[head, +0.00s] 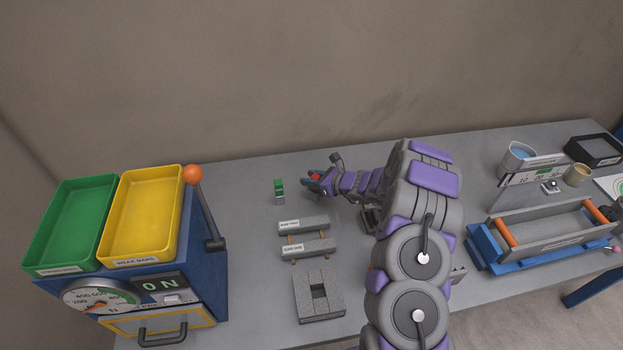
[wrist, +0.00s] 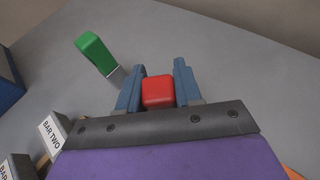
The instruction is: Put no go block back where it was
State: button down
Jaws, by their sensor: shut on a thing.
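A red block, which I take for the no go block (wrist: 158,91), sits between the two blue-grey fingers of my gripper (wrist: 157,86) in the wrist view. My gripper is shut on it. In the head view the red block (head: 315,177) shows at the tip of my gripper (head: 312,180), near the back of the table. Its lower part is hidden, and I cannot tell whether it touches the table. A green-topped block with a grey lower part (head: 279,190) stands upright on the table just left of my gripper. It also shows in the wrist view (wrist: 97,54), apart from the fingers.
Two grey bars on supports (head: 304,225) lie in front of the green block, with a grey slotted block (head: 319,297) nearer. A blue machine with green (head: 68,222) and yellow trays (head: 143,215) stands left. A blue-framed fixture (head: 490,262) stands right. Table around the green block is clear.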

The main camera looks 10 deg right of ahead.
jog(key=c, duration=0.8)
grip_release()
jog(key=shift+o, duration=0.2)
jog(key=shift+s+d+r, duration=0.15)
jog(key=p+v, duration=0.2)
jog(key=v, duration=0.9)
jog(key=s+a+r+n+g+y, duration=0.35)
jog(key=s+a+r+n, duration=0.35)
jog(key=a+r, duration=0.4)
jog(key=s+a+r+n+g+h, duration=0.1)
jog(key=s+a+r+n+g, duration=0.25)
jog(key=s, duration=0.25)
jog(key=s+a+r+n+g+h, duration=0.1)
jog(key=s+a+r+n+g, duration=0.1)
jog(key=s+a+r+n, duration=0.25)
jog(key=s+d+n+g+h, duration=0.25)
jog(key=s+n+h, duration=0.4)
jog(key=s, duration=0.95)
jog(key=s+d+r+n+h, duration=0.1)
jog(key=s+d+n+h, duration=0.3)
jog(key=s+d, duration=0.5)
jog(key=s+n, duration=0.1)
jog(key=s, duration=0.2)
jog(key=shift+d+r, duration=0.35)
